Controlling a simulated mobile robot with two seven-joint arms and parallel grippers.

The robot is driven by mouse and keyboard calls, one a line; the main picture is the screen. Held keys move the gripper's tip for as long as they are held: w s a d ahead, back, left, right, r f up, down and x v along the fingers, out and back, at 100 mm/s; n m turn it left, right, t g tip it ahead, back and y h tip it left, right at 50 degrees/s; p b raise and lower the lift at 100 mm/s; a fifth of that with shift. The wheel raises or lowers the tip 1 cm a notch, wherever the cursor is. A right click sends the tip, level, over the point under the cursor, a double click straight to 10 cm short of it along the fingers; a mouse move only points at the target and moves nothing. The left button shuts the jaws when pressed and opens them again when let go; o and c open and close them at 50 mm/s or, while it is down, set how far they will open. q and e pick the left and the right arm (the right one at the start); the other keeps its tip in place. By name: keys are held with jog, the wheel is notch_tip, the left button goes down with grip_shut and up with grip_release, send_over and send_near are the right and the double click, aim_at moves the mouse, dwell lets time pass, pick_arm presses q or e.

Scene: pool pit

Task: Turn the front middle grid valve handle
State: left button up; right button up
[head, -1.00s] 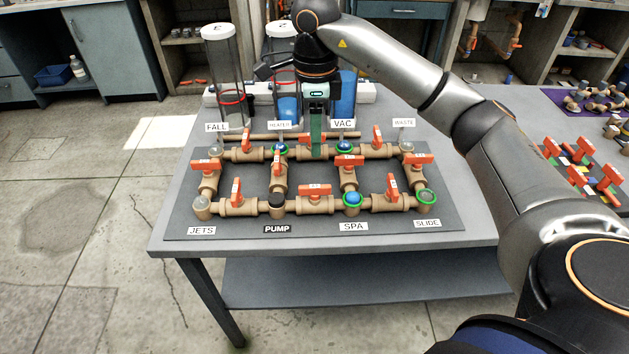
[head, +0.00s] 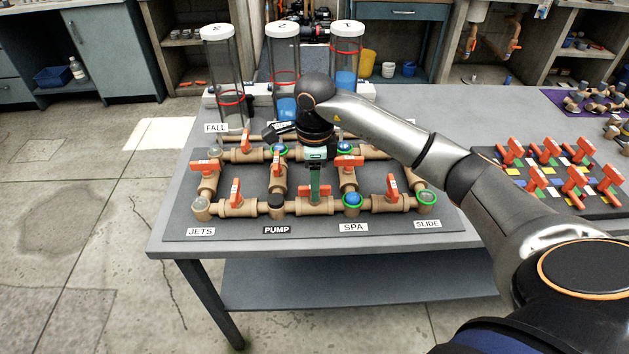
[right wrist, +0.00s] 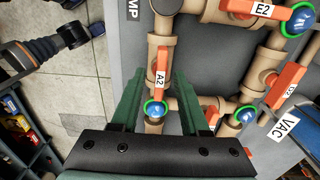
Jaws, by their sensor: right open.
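The front middle valve handle (head: 303,191) is orange and sits on the front pipe between the PUMP and SPA labels, lying along the pipe. My right gripper (head: 314,194) points down over it and hides its middle in the head view. In the right wrist view this handle, marked A2 (right wrist: 160,72), shows between the two green fingers of my open right gripper (right wrist: 160,82), one on each side. I cannot tell if they touch it. A blue cap in a green ring (right wrist: 155,108) lies just below it in that view. My left gripper is not in view.
Neighbouring orange handles stand close by: front left (head: 235,192), front right (head: 392,188), and E2 (right wrist: 265,12). Tall clear cylinders (head: 284,65) stand behind the pipe grid. A board of orange handles (head: 545,180) lies at the right. The grey table's (head: 185,247) front edge is clear.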

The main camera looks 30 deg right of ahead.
jog(key=shift+c, duration=0.2)
grip_shut()
dwell(0.3)
jog(key=shift+m, duration=0.3)
jog(key=m, duration=0.3)
jog(key=shift+m, duration=0.3)
jog(key=m, duration=0.4)
jog(key=shift+m+p, duration=0.3)
jog(key=m, duration=0.4)
jog(key=shift+m, duration=0.3)
jog(key=shift+m+p, duration=0.6)
jog(key=shift+m, duration=1.6)
